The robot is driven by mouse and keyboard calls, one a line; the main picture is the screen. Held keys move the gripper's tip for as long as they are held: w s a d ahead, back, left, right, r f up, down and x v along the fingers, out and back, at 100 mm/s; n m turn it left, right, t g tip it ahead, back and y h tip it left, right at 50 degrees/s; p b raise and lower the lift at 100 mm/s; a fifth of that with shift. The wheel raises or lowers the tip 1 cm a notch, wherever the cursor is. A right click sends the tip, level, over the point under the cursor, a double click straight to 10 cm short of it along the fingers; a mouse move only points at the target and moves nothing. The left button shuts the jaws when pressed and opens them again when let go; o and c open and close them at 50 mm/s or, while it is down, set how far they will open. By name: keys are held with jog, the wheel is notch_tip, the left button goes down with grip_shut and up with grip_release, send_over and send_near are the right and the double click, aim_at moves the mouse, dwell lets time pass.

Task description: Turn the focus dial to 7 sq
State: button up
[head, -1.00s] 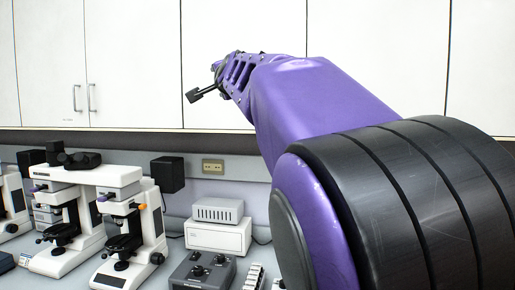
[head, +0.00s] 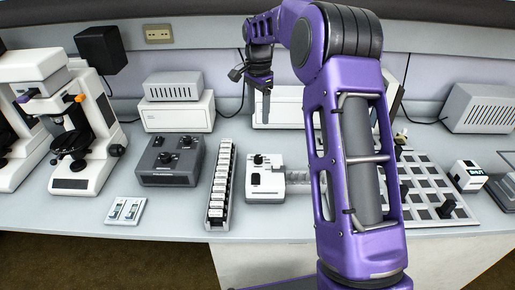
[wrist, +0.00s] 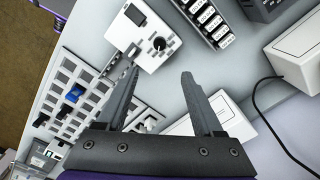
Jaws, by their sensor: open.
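A small white box (head: 265,185) with a black round dial (head: 259,160) stands on the bench, left of my arm. In the wrist view the same box (wrist: 134,47) and its dial (wrist: 158,43) lie just beyond my fingertips. My gripper (wrist: 159,76) is open and empty, pointing down at the bench, and the dial is apart from both fingers. In the head view my gripper (head: 266,112) hangs above and behind the white box. A grey box (head: 170,163) with two black knobs stands further left. No dial label or number is legible, so I cannot tell which knob is for focus.
A long rack of white blocks (head: 220,190) stands left of the white box. A grid tray (head: 428,188) with dark pieces lies to the right. White instrument boxes (head: 178,112) line the back. Microscopes (head: 88,150) stand at the left.

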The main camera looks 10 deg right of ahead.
aim_at(258, 157)
notch_tip(258, 157, down, 17)
jog(key=shift+f, duration=0.1)
dwell(0.3)
grip_shut()
dwell(0.4)
